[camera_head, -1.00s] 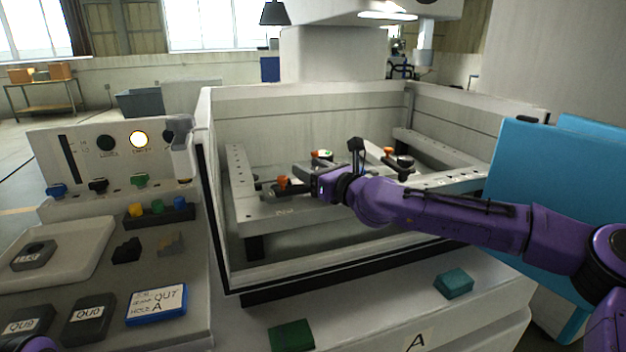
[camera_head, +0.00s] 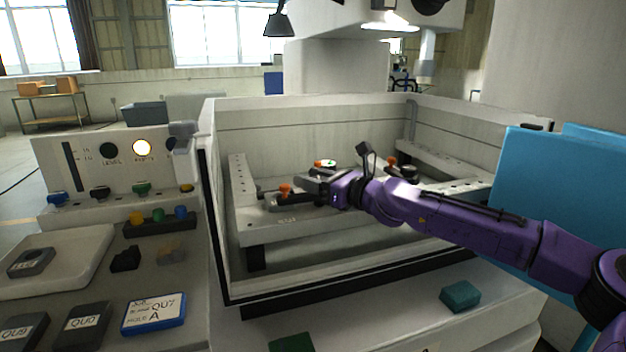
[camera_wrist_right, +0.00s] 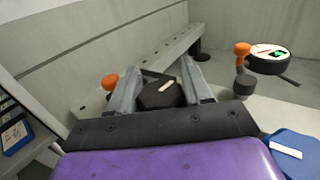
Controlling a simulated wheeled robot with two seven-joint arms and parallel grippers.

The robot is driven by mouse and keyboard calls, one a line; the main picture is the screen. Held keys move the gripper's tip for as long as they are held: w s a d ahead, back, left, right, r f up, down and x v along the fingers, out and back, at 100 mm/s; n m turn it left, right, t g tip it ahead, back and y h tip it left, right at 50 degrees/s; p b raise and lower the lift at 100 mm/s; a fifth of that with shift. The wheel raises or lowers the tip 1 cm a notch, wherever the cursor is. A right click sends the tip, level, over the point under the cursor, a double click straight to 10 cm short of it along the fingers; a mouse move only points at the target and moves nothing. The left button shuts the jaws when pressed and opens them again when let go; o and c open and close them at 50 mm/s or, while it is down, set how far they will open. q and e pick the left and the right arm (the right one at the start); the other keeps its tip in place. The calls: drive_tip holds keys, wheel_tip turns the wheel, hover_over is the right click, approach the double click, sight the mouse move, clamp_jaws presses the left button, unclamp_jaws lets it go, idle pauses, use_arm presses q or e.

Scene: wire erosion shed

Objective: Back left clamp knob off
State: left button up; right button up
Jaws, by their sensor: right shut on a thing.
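An orange clamp knob (camera_head: 317,164) shows at the back left of the tank, beside a round dial with a green display (camera_head: 327,162). In the right wrist view this knob (camera_wrist_right: 242,49) sits above a dark post, to the right of my fingers and apart from them. A front left orange knob (camera_head: 285,189) stands on the left rail; it also shows in the wrist view (camera_wrist_right: 110,82). My right gripper (camera_head: 313,181) is between these knobs, shut on a dark block (camera_wrist_right: 158,94) with a pale mark. My left gripper is out of view.
Another orange knob (camera_head: 392,161) is on the right side. A panel with coloured knobs (camera_head: 110,160), a pale tray (camera_head: 85,255) and labelled dark blocks (camera_head: 82,325) lie left of the tank.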

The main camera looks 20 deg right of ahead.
drive_tip(key=o, duration=1)
drive_tip(key=p+v, duration=0.2)
drive_tip(key=v, duration=0.8)
drive_tip(key=shift+s+d, duration=0.2)
drive_tip(key=shift+f, duration=0.1)
